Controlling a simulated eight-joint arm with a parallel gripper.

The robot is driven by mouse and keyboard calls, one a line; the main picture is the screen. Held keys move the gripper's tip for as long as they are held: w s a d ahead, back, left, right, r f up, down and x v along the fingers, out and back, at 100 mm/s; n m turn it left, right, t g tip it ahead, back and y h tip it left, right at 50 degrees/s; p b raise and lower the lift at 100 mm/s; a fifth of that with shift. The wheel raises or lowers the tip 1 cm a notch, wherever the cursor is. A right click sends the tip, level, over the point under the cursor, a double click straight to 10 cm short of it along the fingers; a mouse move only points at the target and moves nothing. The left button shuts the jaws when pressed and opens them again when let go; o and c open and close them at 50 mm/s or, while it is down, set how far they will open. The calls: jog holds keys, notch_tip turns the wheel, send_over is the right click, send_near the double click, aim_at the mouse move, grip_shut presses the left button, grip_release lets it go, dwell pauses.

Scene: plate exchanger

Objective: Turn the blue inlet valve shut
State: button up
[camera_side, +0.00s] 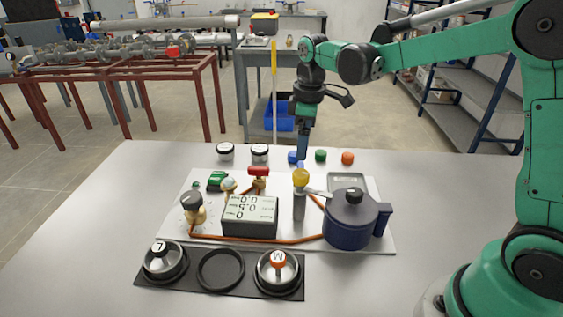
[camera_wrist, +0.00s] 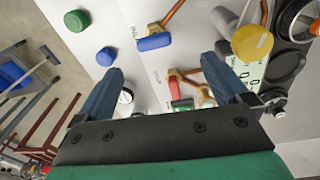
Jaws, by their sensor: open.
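The blue inlet valve shows in the wrist view as a blue bar handle (camera_wrist: 154,42) on a copper pipe, lying just beyond and between my fingertips. In the side view it is mostly hidden behind my fingers. My gripper (camera_wrist: 162,64) is open, with nothing between its fingers. In the side view my gripper (camera_side: 302,158) points down at the back of the white board, close to a blue cap (camera_side: 292,157). I cannot tell from this view how high the tips are above the handle.
A red valve handle (camera_side: 258,170) stands left of my gripper, and a yellow knob (camera_side: 300,178) rises in front. A dark blue pot (camera_side: 350,220) and grey display box (camera_side: 250,217) stand nearer. Green (camera_side: 320,155) and orange (camera_side: 347,158) caps sit to the right.

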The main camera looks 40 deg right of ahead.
aim_at(300, 166)
jog(key=shift+w+d+f+n+g, duration=0.25)
jog(key=shift+w+f, duration=0.1)
jog(key=shift+f, duration=0.25)
jog(key=shift+w+d+f+n+g, duration=0.15)
jog(key=shift+w+f+n, duration=0.15)
jog(key=shift+f, duration=2.85)
jog(key=c, duration=1.3)
